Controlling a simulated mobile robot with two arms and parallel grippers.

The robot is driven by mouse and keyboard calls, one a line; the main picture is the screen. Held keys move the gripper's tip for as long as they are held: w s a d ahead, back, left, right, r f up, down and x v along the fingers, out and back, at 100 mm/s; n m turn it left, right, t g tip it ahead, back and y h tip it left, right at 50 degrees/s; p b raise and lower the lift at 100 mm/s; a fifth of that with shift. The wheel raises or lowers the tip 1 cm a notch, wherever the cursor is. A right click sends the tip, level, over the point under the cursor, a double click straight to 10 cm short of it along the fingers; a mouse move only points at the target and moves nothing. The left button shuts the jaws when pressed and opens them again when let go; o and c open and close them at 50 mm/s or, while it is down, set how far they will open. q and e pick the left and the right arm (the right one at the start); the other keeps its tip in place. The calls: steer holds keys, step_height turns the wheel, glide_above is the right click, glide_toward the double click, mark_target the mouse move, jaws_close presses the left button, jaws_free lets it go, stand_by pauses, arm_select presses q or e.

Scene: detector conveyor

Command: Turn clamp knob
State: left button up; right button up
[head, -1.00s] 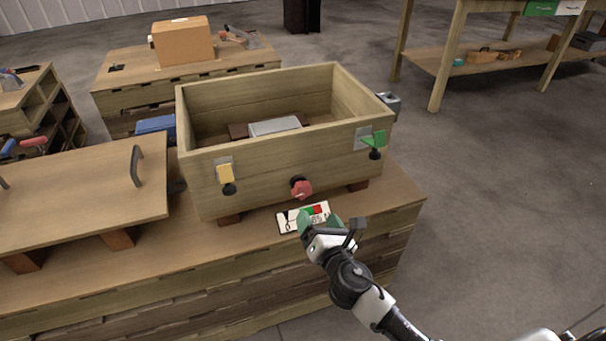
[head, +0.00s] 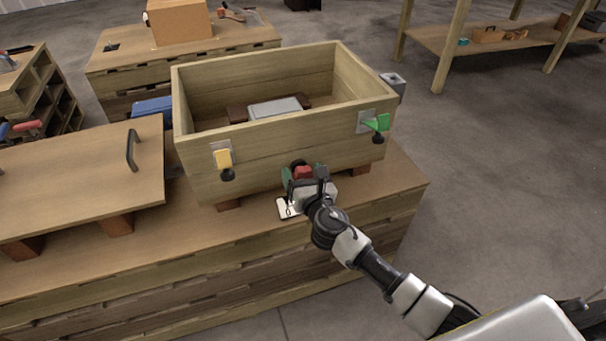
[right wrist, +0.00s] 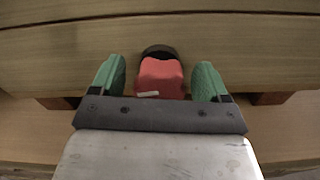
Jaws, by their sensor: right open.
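The red clamp knob (head: 302,172) is on the lower front wall of the wooden box (head: 270,166). In the right wrist view the knob (right wrist: 161,78) has a black collar behind it and a short pale mark on its face. My right gripper (head: 303,175) is open, its green fingertips one on each side of the knob. In the right wrist view the right gripper (right wrist: 160,80) shows a gap between each finger and the knob. My left gripper is not in view.
A printed card (head: 287,208) lies below the knob, partly hidden by my gripper. A wooden lid (head: 80,180) with black handles lies at left.

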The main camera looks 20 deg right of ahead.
steer(key=shift+c, duration=0.2)
steer(key=c, duration=0.9)
steer(key=shift+m, duration=0.4)
steer(key=m, duration=0.3)
steer(key=shift+d+m+b, duration=0.1)
steer(key=shift+m+b, duration=0.2)
steer(key=shift+b, duration=0.1)
steer(key=m, duration=0.2)
steer(key=shift+f+m, duration=0.1)
steer(key=shift+m, duration=0.3)
steer(key=m, duration=0.3)
steer(key=shift+m+b, duration=0.3)
steer(key=shift+b, duration=0.05)
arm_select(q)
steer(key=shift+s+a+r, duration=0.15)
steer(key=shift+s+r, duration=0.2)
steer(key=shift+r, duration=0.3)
arm_select(e)
steer(key=m, duration=0.5)
steer(key=shift+d+f+m, duration=0.1)
steer(key=shift+m, duration=0.3)
